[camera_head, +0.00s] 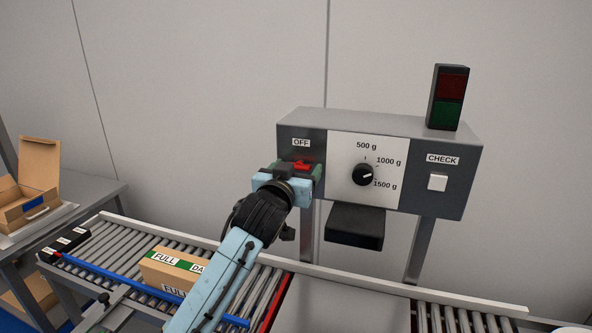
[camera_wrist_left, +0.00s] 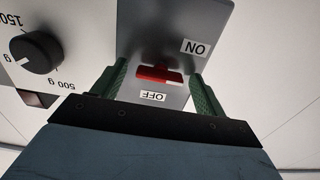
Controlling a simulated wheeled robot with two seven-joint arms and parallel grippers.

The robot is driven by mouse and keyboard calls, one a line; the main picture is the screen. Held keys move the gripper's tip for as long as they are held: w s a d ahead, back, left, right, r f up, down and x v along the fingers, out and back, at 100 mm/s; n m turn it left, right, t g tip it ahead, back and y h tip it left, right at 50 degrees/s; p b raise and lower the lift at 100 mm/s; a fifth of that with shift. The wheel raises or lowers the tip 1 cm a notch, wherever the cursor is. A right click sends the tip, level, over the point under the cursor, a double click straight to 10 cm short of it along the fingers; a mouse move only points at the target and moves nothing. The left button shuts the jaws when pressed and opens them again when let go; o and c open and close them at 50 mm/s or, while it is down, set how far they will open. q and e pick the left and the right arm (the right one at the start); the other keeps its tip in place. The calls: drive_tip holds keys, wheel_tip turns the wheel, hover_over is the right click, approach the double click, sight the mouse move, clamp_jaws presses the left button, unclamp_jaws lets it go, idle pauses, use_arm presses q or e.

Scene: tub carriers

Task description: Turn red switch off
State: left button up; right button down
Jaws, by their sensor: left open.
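The red switch (camera_head: 301,166) is on the left of the grey control box (camera_head: 380,118), under the OFF label (camera_head: 301,143). My left gripper (camera_head: 298,172) is in front of it and partly hides it in the head view. In the left wrist view the red switch (camera_wrist_left: 160,76) lies crosswise between the two green fingers of my left gripper (camera_wrist_left: 160,88), with gaps on both sides. The OFF label (camera_wrist_left: 153,97) and the ON label (camera_wrist_left: 196,48) show upside down there. The fingers are apart and hold nothing. My right gripper is not in view.
A black dial (camera_head: 363,174) with weight marks and a white CHECK button (camera_head: 437,182) are right of the switch. A signal light (camera_head: 447,98) stands on top. Below, a roller conveyor (camera_head: 130,242) carries a cardboard box (camera_head: 175,268). An open carton (camera_head: 30,190) is at left.

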use_arm(q)
drive_tip(key=c, duration=1)
drive_tip(key=m+p, duration=0.3)
drive_tip(key=m, duration=0.1)
drive_tip(key=shift+r, duration=0.1)
drive_tip(key=m+p, duration=0.2)
drive_tip(key=m, duration=0.2)
drive_tip(key=shift+p, duration=0.3)
drive_tip(key=m+p, duration=0.2)
drive_tip(key=m, duration=0.3)
drive_tip(key=shift+m, duration=0.4)
drive_tip(key=shift+m+p, duration=0.95)
drive_tip(key=shift+m, duration=1.05)
